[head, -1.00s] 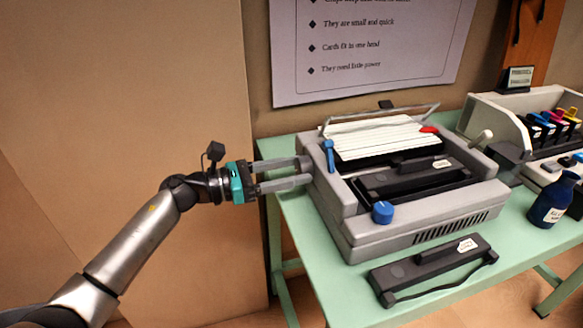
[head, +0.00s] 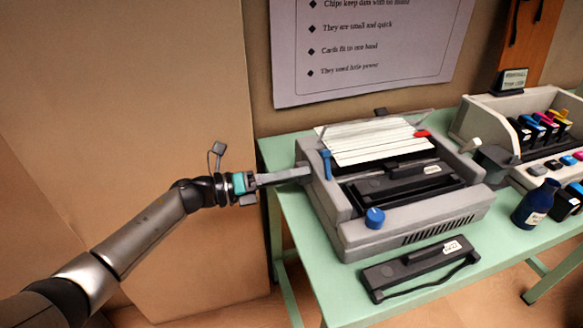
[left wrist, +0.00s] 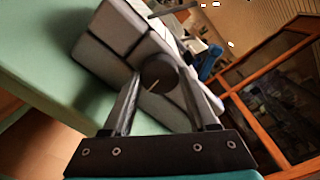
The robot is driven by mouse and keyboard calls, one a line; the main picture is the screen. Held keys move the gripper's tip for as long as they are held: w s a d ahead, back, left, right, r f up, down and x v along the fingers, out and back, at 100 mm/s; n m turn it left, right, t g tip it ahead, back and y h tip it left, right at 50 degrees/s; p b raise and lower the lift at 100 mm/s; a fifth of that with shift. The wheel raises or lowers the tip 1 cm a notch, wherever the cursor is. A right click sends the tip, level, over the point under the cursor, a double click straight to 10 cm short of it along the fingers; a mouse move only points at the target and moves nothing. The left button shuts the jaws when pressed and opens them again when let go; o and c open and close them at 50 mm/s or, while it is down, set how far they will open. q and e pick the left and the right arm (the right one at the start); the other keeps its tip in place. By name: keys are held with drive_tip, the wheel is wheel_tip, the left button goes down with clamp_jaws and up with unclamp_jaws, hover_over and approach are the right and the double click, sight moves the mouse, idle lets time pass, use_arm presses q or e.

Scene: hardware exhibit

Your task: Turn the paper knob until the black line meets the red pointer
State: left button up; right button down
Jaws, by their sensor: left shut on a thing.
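The grey printer (head: 420,222) stands on the green table with striped white paper (head: 372,143) in its top. A small red piece (head: 421,133), seemingly the pointer, sits at the paper's right edge. I cannot make out the black line clearly. My left gripper (head: 305,173) reaches the printer's left side. In the left wrist view, its fingers (left wrist: 165,92) are shut on the dark round paper knob (left wrist: 158,72), which bears a short light line. The knob is hidden in the head view. My right gripper is not in view.
A blue knob (head: 375,217) and blue lever (head: 326,163) are on the printer. A black cartridge (head: 420,268) lies in front. A dark blue bottle (head: 535,204) and an ink cartridge holder (head: 480,121) stand to the right. A poster (head: 370,50) hangs behind.

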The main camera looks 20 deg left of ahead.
use_arm(q)
drive_tip(key=shift+r+n+p, duration=0.1)
drive_tip(key=shift+n+p, duration=0.35)
drive_tip(key=shift+n, duration=0.85)
drive_tip(key=shift+n+p, duration=0.7)
drive_tip(key=shift+n, duration=0.3)
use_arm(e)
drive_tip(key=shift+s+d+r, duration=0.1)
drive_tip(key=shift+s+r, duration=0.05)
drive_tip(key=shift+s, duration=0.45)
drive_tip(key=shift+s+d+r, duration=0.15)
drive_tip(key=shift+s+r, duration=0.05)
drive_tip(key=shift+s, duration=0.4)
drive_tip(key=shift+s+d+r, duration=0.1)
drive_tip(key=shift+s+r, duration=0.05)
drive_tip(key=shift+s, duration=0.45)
use_arm(q)
drive_tip(key=o, duration=1.4)
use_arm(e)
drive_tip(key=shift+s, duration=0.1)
use_arm(q)
drive_tip(key=p+v, duration=0.1)
drive_tip(key=v, duration=1.4)
drive_tip(key=shift+a, duration=0.2)
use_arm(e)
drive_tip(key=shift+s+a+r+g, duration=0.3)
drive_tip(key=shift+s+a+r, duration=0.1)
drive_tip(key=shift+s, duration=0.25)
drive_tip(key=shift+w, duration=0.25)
